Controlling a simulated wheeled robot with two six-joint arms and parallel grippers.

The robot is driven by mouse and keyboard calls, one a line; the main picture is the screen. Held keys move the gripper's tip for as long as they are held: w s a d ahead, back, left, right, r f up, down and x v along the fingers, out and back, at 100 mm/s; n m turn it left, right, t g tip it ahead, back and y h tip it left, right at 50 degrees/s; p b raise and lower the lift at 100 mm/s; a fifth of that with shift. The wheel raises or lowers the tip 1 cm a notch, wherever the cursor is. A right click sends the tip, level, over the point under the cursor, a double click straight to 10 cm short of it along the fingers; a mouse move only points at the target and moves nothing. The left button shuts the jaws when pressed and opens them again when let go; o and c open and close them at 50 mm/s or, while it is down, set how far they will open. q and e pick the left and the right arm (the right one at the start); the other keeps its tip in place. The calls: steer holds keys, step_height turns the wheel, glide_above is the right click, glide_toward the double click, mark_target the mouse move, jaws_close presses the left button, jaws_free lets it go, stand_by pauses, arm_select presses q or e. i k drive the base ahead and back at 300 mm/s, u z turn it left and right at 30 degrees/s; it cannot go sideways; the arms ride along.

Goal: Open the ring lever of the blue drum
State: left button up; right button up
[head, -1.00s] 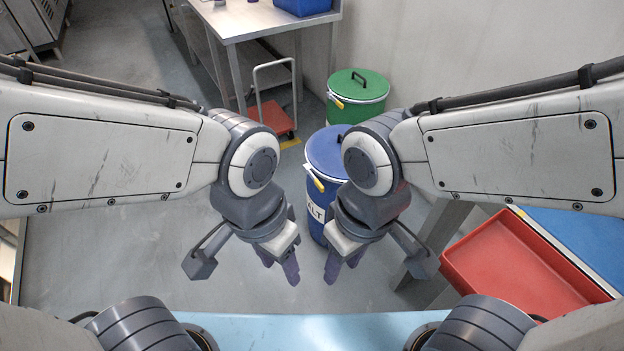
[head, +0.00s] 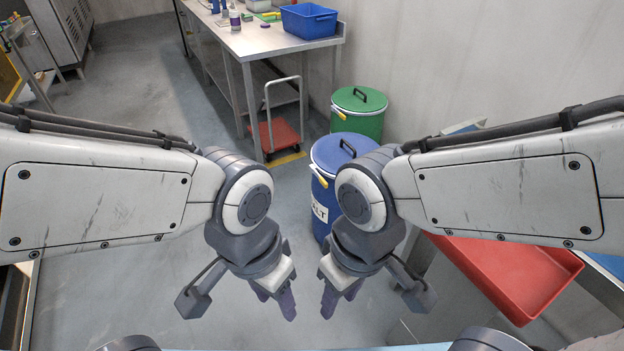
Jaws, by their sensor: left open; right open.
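The blue drum (head: 322,190) stands on the floor ahead of me, partly hidden by my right arm. Its blue lid has a dark handle on top. My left gripper (head: 274,306) is open and empty, hanging low to the left of the drum. My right gripper (head: 341,300) is open and empty, in front of the drum in the picture. Neither gripper touches the drum.
A green drum (head: 358,112) with a similar yellow lever stands behind the blue one, near the wall. A red platform cart (head: 274,135) stands left of it by a steel table (head: 262,40) with a blue bin (head: 309,20). A red tray (head: 520,270) is at right.

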mark_target(322, 181)
steer(key=u, duration=0.25)
steer(key=i, duration=1.15)
steer(key=z, duration=0.5)
